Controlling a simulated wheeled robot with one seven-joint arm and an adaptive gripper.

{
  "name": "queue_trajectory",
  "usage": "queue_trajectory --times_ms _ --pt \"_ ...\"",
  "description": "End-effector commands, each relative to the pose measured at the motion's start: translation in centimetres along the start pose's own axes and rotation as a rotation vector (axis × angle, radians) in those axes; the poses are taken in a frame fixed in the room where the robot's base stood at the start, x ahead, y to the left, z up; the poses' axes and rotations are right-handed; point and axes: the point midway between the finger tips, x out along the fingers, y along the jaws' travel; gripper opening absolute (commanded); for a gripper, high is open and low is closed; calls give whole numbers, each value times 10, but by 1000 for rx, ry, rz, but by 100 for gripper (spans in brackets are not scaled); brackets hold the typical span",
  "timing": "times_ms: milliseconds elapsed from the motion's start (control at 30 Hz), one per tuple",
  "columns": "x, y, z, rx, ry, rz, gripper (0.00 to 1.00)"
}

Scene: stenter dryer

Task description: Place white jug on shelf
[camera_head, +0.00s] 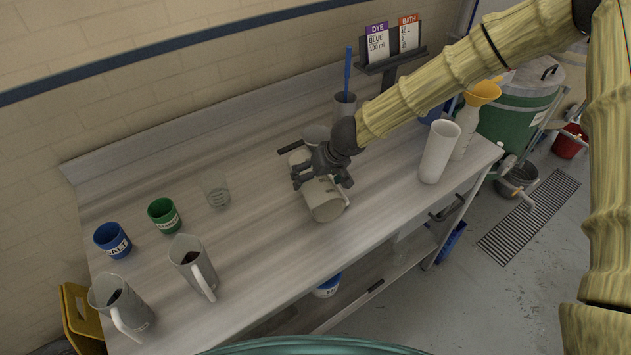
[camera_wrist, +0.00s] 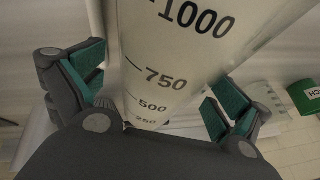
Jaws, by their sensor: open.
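The white jug (camera_head: 325,200) is on the metal bench, right below my gripper, with its handle on the right; I cannot tell if it stands level. In the wrist view the jug (camera_wrist: 165,75) shows dark marks from 250 to 1000. My gripper (camera_head: 322,176) is open, and in the wrist view its green-padded fingers (camera_wrist: 160,95) lie on either side of the jug, with gaps showing. Part of the jug is hidden by the gripper. A lower shelf (camera_head: 350,300) runs under the bench top and bears a blue-and-white tub (camera_head: 327,285).
Two grey jugs (camera_head: 193,265) (camera_head: 122,305), a blue cup (camera_head: 112,240), a green cup (camera_head: 164,215) and a clear beaker (camera_head: 215,190) stand at left. A tall white cylinder (camera_head: 438,152) and a bottle with a yellow funnel (camera_head: 470,125) stand at right. The bench's front middle is clear.

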Motion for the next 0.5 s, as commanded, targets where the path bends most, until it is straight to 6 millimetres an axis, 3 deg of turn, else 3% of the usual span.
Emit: queue_trajectory --times_ms 200,500 --pt "18 0 0 1 -1 0 100" --pt "22 0 0 0 0 1 100"
